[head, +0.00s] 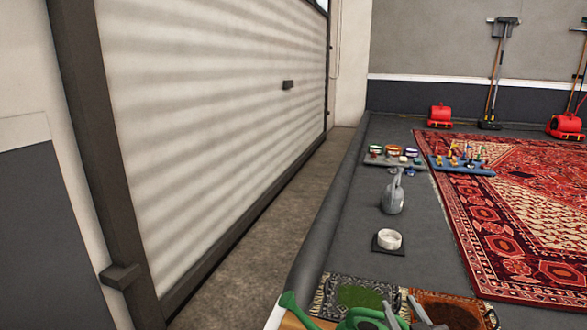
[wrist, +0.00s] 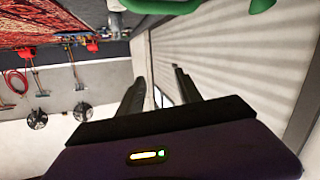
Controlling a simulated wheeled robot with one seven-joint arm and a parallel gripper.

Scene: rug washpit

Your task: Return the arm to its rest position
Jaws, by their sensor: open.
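My gripper (wrist: 159,74) shows in the wrist view, with its two dark fingers apart and nothing between them. The fingers point toward the pale wall and the slatted shutter door, and that view is upside down.
Green objects (head: 365,318) and small mats stand at the bottom of the head view. A grey jug (head: 393,195), a white bowl (head: 389,239) and a tray of small pots (head: 395,163) stand beside a red patterned rug (head: 520,190). The shutter door (head: 220,120) is at left.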

